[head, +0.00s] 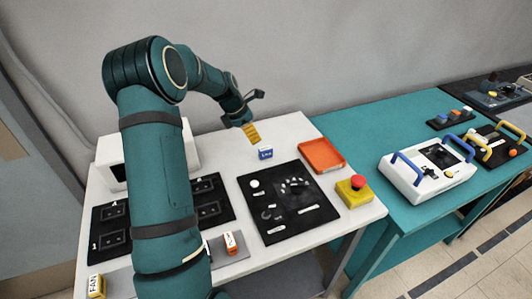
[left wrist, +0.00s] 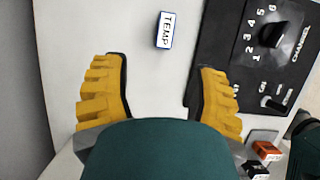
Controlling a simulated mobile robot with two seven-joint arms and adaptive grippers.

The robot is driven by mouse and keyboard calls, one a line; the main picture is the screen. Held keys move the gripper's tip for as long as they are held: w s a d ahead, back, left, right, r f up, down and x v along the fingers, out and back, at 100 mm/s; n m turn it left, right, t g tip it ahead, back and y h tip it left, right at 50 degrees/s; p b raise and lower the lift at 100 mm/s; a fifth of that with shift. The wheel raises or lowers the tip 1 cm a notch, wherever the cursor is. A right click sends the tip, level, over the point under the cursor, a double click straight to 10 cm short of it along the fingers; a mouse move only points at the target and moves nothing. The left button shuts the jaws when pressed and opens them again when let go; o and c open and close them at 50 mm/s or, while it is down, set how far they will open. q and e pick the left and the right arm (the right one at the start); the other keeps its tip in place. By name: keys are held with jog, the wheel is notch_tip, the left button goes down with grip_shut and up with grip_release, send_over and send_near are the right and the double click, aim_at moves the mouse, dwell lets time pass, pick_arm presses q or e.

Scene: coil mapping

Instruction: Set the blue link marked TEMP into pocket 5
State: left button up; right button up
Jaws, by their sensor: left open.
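The blue link (head: 265,153) lies on the white table behind the black control panel; in the left wrist view the link (left wrist: 164,30) shows a white face marked TEMP. My left gripper (head: 252,134) has yellow fingers and hangs above and just behind the link. In the left wrist view the gripper (left wrist: 160,68) is open and empty, with the link beyond the fingertips and between their lines. A black pocket board (head: 112,216) lies at the left of the table, partly hidden by my arm. I read 1 and 4 on it; I cannot make out pocket 5's number. My right gripper is not in view.
The black panel (head: 275,228) with a knob lies in front of the link. An orange tray (head: 320,155) and a red stop button (head: 358,181) are to the right. An orange-white block (head: 231,243) and a yellow FAN block (head: 96,286) stand near the front.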

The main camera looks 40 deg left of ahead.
aim_at(264, 149)
pick_arm(q)
jog(key=x, duration=0.6)
jog(key=shift+b, duration=0.35)
jog(key=x, duration=0.2)
jog(key=b+x, duration=0.1)
jog(key=x, duration=0.1)
jog(key=shift+w+d+f, duration=0.15)
jog(key=shift+w+d, duration=0.05)
jog(key=shift+d, duration=0.25)
jog(key=shift+w+f, duration=0.2)
jog(key=shift+f, duration=0.2)
jog(key=shift+o, duration=0.2)
jog(key=shift+d+r, duration=0.1)
grip_shut()
